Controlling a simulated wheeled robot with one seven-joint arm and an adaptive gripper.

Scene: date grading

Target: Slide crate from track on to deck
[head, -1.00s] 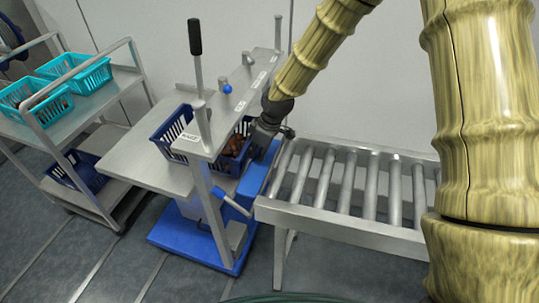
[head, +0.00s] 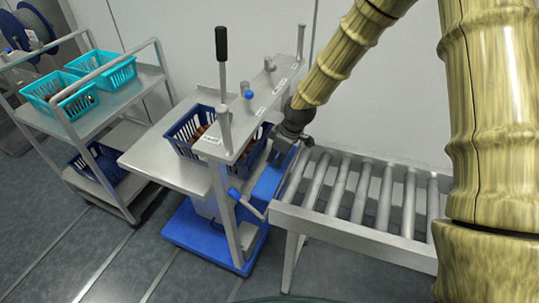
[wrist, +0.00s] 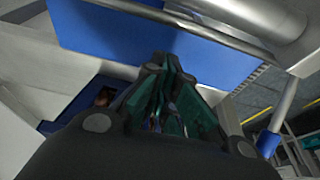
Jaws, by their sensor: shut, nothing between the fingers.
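The dark blue crate (head: 183,147) holds brown dates. In the head view it straddles the line beneath a metal overhead bar, its left part on the flat grey deck (head: 150,165) and its right part showing beyond the bar. The roller track (head: 350,228) lies to the right, its visible rollers bare. My gripper (head: 283,149) is at the crate's right side, by the track's left end; contact cannot be made out. In the wrist view the fingers (wrist: 166,85) are together and empty. The crate's middle is hidden by the bar.
The overhead bar (head: 250,115) and its post (head: 224,125) stand close to my gripper. A lever with a black handle (head: 221,44) rises beside them. A cart (head: 120,95) with teal baskets stands left. A wall is behind.

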